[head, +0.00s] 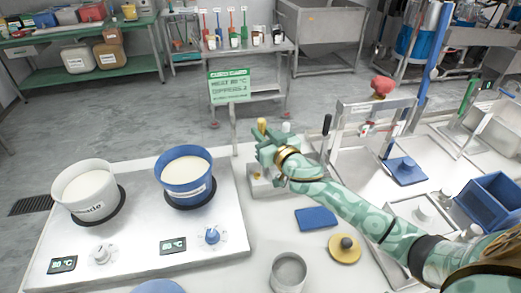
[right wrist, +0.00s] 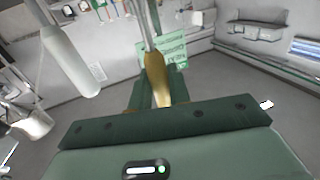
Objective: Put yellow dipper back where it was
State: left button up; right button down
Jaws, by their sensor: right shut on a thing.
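The yellow dipper (head: 262,124) shows its yellow handle end just above my right gripper (head: 265,143) in the head view. In the right wrist view the yellow handle (right wrist: 157,78) stands between the fingers, with a grey metal rod running up from it. My right gripper is shut on this handle. A grey metal block (head: 258,188) sits on the table below the gripper and is partly hidden by it. A white handle (head: 286,127) stands just right of the gripper; a large white rod also shows in the right wrist view (right wrist: 70,62). My left gripper is out of view.
A white pot (head: 86,203) and a blue pot (head: 187,184) stand on the hot plate (head: 135,235) at left. A green sign (head: 229,86) stands behind. A blue pad (head: 316,219), a yellow disc (head: 344,256) and a metal cup (head: 288,272) lie in front of my right arm.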

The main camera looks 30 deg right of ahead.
notch_tip(320, 180, down, 6)
jog(key=w+d+b, duration=0.1)
jog(key=w+b, duration=0.1)
jog(key=b, duration=0.1)
jog(key=shift+w, duration=0.25)
jog(key=shift+f, duration=0.1)
jog(key=c, duration=1.3)
grip_release()
jog(key=shift+f, duration=0.1)
jog(key=s, duration=1.2)
jog(key=shift+d+r+p, duration=0.2)
jog(key=shift+d+p, duration=0.1)
jog(key=shift+p, duration=0.05)
